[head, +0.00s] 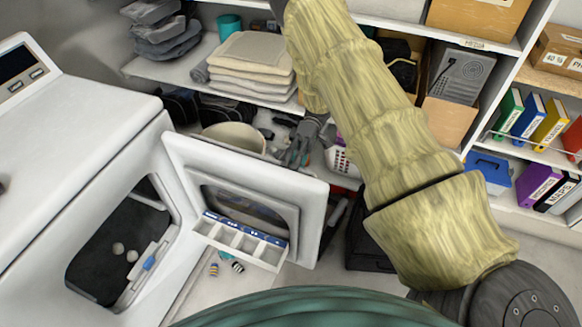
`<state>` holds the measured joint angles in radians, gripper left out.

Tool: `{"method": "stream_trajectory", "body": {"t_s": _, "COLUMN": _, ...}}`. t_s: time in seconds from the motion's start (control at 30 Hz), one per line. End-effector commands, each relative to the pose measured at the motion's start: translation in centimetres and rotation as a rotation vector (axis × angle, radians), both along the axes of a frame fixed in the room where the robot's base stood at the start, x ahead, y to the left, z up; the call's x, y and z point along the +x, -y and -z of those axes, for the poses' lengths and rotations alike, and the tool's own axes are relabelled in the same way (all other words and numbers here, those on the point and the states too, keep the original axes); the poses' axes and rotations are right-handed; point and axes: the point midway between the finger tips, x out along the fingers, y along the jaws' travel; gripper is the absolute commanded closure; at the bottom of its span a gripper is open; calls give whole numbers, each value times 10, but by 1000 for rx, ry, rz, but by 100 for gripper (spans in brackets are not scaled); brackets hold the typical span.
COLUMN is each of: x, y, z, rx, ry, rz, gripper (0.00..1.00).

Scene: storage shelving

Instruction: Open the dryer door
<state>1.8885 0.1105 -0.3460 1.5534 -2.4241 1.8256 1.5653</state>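The white dryer (90,130) stands at the left. Its door (300,225) is swung wide open, away from the dark drum opening (115,250), with its inner face and window towards me. A dark grey fingered shape (298,150), which looks like my gripper, shows just beyond the door's top edge, partly hidden by my arm. I cannot tell whether it touches the door or whether its fingers are open.
A white compartment tray (265,262) with blue labels is in front of the door, with small striped items (213,269) below it. Shelves behind hold folded towels (250,68), a white bowl (235,137), a basket (342,162) and binders (550,122). A black case (365,245) stands right of the door.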

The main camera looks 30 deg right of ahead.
Motion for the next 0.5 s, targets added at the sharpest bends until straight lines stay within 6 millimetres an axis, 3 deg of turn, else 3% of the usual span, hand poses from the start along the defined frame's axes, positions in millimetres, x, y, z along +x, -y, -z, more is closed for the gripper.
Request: {"method": "stream_trajectory", "body": {"t_s": 0.5, "x": 55, "y": 65, "z": -16, "rx": 0, "ry": 3, "rz": 0, "gripper": 62}}
